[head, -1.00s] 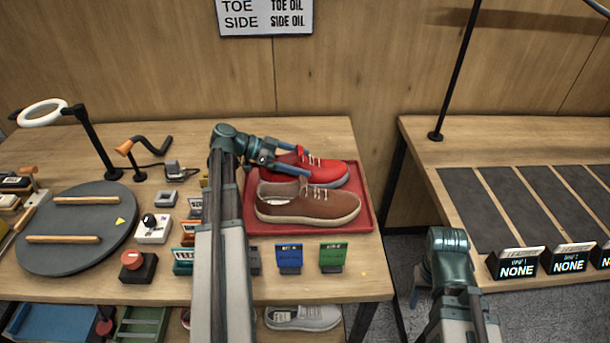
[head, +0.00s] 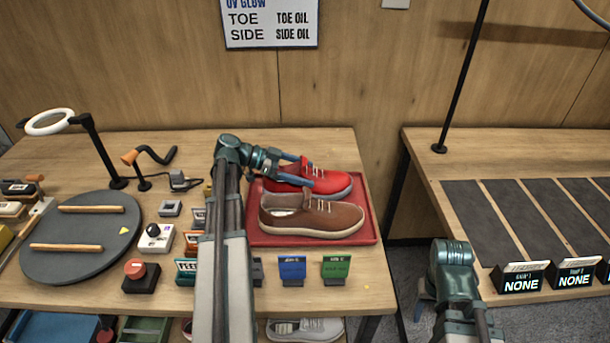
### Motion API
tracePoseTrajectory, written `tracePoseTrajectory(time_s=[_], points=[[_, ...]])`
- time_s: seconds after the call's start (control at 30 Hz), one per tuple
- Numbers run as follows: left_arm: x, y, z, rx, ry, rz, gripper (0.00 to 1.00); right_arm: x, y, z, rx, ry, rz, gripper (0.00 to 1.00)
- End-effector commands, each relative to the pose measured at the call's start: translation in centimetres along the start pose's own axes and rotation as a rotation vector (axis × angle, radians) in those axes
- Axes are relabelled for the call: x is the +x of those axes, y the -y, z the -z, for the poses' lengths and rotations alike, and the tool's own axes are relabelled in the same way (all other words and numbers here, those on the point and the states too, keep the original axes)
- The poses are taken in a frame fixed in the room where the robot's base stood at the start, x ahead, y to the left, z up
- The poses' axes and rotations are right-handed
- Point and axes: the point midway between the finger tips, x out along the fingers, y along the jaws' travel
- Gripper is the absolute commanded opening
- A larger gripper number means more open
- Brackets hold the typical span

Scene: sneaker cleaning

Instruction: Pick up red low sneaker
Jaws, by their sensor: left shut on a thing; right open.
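The red low sneaker (head: 328,182) sits at the back of a red tray (head: 372,222), toe to the right. A brown sneaker (head: 318,217) lies in front of it in the same tray and hides part of its lower side. My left gripper (head: 298,172) reaches in from the left and is shut on the red sneaker near its heel and collar. Whether the sole is clear of the tray cannot be told. My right gripper is at the lower right, in front of the gap between the tables; its arm shows, but its fingers are mostly hidden.
A dark round turntable (head: 80,262) with two wooden bars fills the table's left. A red button box (head: 138,274), a blue card (head: 292,268) and a green card (head: 336,267) stand near the front edge. The right table has dark mats (head: 478,215) and "NONE" signs (head: 520,281).

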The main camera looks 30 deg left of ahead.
Motion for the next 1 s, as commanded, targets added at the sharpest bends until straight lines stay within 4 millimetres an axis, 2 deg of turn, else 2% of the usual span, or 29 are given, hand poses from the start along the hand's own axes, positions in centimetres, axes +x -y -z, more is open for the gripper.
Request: tracePoseTrajectory(time_s=[0.27, 0.7, 1.0], points=[[-1.1, 0.0, 2.7, 0.000, -0.002, 0.000, 0.12, -2.8, -0.3, -0.2, 0.000, 0.000, 0.000, 0.50], [-3.5, 0.0, 8.6, 0.000, -0.002, 0.000, 0.12, -9.2, -0.9, -0.5, 0.001, 0.000, 0.000, 0.50], [-3.8, 0.0, 9.1, 0.000, -0.002, 0.000, 0.12, -9.8, -0.9, -0.6, 0.001, 0.000, 0.000, 0.50]])
